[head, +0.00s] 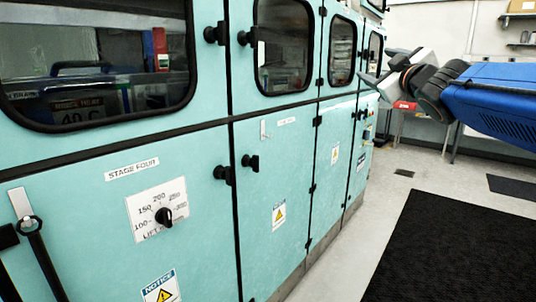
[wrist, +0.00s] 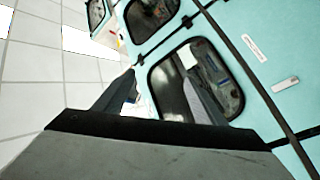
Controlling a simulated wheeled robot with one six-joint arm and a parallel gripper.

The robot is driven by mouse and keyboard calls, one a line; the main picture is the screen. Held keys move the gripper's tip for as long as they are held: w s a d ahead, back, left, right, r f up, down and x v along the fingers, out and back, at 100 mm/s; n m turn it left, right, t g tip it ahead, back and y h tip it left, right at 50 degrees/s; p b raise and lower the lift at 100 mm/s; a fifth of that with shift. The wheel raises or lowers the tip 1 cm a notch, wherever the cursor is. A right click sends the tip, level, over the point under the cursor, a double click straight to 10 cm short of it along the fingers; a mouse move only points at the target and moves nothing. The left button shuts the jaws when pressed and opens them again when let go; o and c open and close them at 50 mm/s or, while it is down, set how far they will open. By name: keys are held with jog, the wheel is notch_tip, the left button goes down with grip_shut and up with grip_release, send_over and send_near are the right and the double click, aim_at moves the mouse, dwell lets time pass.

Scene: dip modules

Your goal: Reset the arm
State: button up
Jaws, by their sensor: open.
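My gripper (head: 377,66) is at the upper right in the head view, at the end of my blue arm (head: 495,100). It points left toward the teal cabinet row (head: 185,165), with its fingers apart and nothing between them. In the wrist view, the two grey fingers of my gripper (wrist: 160,82) stand apart with a cabinet window (wrist: 215,80) behind them. The picture does not clearly show how far the fingertips are from the cabinet.
A rotary dial (head: 165,217) sits on the panel labelled stage four. Black handles (head: 250,161) stick out from the doors. A dark mat (head: 455,250) lies on the pale floor at right. Shelves (head: 520,30) hang on the back wall. The floor beside the cabinets is clear.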

jog(key=s+d+f+m+g+h, duration=0.2)
jog(key=s+d+f+m+g, duration=0.3)
jog(key=f, duration=0.6)
jog(key=s+f+m+g+h, duration=0.2)
jog(key=s+f, duration=0.5)
jog(key=f, duration=0.5)
jog(key=s+a+f+m+g+y, duration=0.1)
jog(key=s+f+g, duration=0.3)
jog(key=s+f, duration=0.7)
jog(key=s+a+f+m+g+y, duration=0.1)
jog(key=s+a+f+g, duration=0.2)
jog(key=s+f, duration=0.7)
notch_tip(320, 180, down, 3)
jog(key=shift+s+a+r+m+g, duration=0.1)
jog(key=shift+s+a+m+g, duration=0.3)
jog(key=shift+g, duration=0.1)
